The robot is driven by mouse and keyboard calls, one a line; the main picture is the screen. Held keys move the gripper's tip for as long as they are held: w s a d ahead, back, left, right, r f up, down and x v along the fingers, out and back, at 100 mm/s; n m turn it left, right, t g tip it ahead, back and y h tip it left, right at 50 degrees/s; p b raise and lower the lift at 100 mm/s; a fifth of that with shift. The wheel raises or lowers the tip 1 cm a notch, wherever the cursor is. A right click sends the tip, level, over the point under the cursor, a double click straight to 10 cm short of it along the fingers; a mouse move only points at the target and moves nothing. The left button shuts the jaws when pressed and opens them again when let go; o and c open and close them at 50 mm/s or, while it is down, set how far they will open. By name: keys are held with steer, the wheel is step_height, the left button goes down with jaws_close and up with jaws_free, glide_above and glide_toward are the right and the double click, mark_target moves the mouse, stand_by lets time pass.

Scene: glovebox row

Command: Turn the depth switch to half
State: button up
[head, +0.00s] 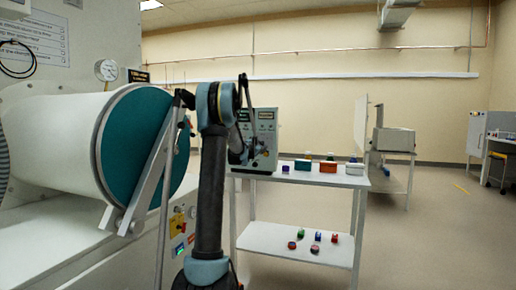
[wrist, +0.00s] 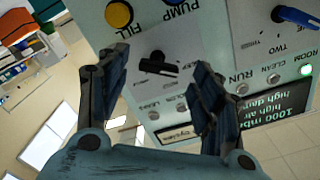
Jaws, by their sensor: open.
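A black switch knob (wrist: 158,67) sits on a pale plate of a grey control box in the wrist view. Its bar lies nearly level in that picture. The small marks around it are too blurred to read, so I cannot tell its setting or confirm it is the depth switch. My gripper (wrist: 157,78) is open, with one dark finger on each side of the knob in the picture; no contact is visible. In the head view the control box (head: 266,124) stands on a white table, partly hidden by my arm, and the knob cannot be made out.
Close to the knob are a yellow button (wrist: 119,14) marked FILL, a blue handle (wrist: 296,17) and a dark display (wrist: 268,112). A large white cylinder with a teal door (head: 135,140) stands at left. Small boxes (head: 328,166) share the table (head: 300,177). Open floor lies right.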

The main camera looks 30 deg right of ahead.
steer(key=shift+x, duration=0.95)
steer(key=c, duration=1.1)
steer(key=shift+o, duration=0.2)
steer(key=m, duration=0.5)
steer(key=shift+s+m, duration=0.1)
steer(key=shift+m, duration=0.2)
steer(key=o, duration=1.1)
steer(key=shift+c, duration=0.2)
